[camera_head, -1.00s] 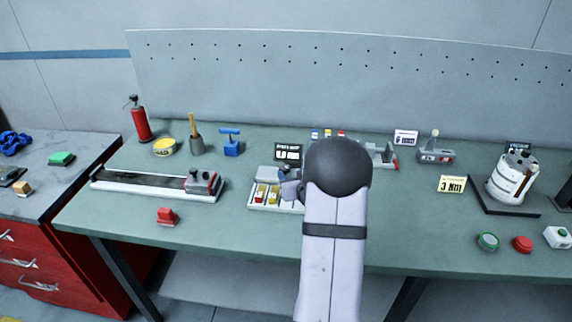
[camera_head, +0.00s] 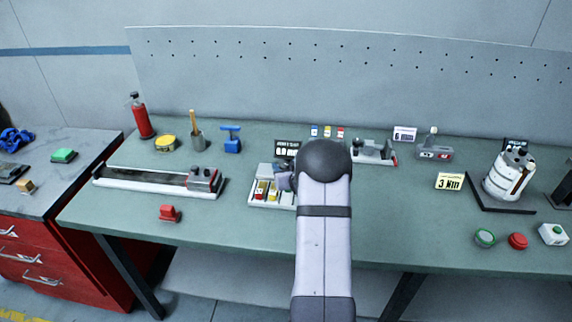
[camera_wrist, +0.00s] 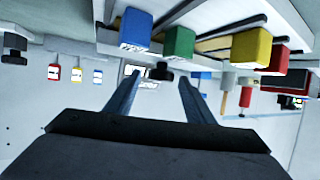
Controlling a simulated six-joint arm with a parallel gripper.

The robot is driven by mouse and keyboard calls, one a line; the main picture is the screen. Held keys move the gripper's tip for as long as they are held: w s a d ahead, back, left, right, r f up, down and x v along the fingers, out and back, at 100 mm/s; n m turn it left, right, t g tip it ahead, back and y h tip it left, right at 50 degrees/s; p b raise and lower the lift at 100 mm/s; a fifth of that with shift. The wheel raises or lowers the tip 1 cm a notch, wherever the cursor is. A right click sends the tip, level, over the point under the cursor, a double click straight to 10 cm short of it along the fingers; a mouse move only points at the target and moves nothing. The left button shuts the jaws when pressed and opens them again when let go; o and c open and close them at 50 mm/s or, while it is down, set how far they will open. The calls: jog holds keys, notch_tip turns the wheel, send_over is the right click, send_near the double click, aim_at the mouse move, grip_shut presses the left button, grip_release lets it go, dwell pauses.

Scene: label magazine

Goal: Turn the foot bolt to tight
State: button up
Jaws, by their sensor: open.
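The white label magazine (camera_head: 257,205) stands mid-bench, left of my arm, with coloured blocks in its slots. In the wrist view, which looks upside down, a blue block (camera_wrist: 136,28), a green block (camera_wrist: 179,44), a yellow block (camera_wrist: 251,46) and a red block (camera_wrist: 273,60) stick out of it. A small dark knob (camera_wrist: 161,72) at the magazine's far edge may be the foot bolt; I cannot be sure. It appears between my open, empty gripper's (camera_wrist: 157,88) fingers, ahead of the tips and apart from them. In the head view my arm hides the gripper tips.
A small black sign (camera_head: 287,148) stands behind the magazine. Three coloured cards (camera_head: 328,132) are at the back. A grey fixture (camera_head: 374,150) is to the right, a rail with a carriage (camera_head: 203,180) to the left.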

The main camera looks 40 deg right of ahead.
jog(key=shift+w+f, duration=0.1)
jog(key=shift+w, duration=0.1)
jog(key=c, duration=1.1)
jog(key=shift+o, duration=0.2)
